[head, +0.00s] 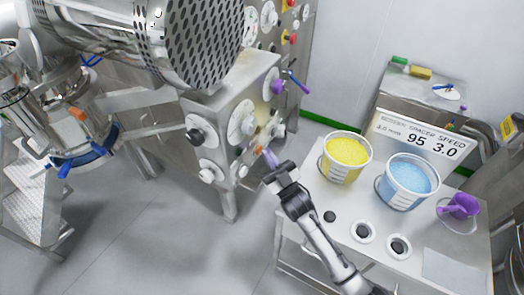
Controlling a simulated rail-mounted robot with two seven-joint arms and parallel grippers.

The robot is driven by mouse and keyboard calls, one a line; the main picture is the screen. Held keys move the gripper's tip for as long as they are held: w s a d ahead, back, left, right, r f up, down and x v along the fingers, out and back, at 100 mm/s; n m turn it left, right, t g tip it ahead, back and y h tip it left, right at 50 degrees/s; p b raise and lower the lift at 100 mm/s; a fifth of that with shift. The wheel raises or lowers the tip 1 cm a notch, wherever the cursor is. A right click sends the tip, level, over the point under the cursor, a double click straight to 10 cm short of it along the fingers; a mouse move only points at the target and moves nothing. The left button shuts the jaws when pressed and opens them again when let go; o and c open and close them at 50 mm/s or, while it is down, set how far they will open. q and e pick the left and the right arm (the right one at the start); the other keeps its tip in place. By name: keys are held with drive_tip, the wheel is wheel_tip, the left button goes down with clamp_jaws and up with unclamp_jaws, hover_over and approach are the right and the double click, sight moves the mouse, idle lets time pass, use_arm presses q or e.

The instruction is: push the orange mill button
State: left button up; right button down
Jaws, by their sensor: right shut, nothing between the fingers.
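My right gripper (271,162) reaches up from the bottom of the head view. It is shut and empty, with purplish tips, close to the lower right part of a steel machine cabinet (222,120). A small orange spot (258,150) shows on the cabinet just above and left of the fingertips. It looks like the orange button. I cannot tell whether the fingertips touch it. My left gripper is not in view.
A steel table (300,245) stands right of the cabinet, holding a bucket of yellow material (344,170) and a bucket of blue material (398,200). A purple scoop (462,205) lies at its right. A display sign (420,137) stands behind. Dials and knobs (197,135) protrude from the cabinet.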

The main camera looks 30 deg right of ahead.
idle(0.3)
drive_tip(key=shift+s, duration=0.1)
drive_tip(key=shift+s+d+p, duration=0.35)
drive_tip(key=shift+s+p, duration=0.1)
drive_tip(key=shift+s, duration=0.2)
drive_tip(key=s, duration=0.1)
drive_tip(key=s+d+p, duration=0.1)
drive_tip(key=s, duration=0.1)
drive_tip(key=s+d, duration=0.1)
drive_tip(key=shift+s+d+p, duration=0.1)
drive_tip(key=shift+s+p, duration=0.15)
drive_tip(key=shift+p, duration=0.1)
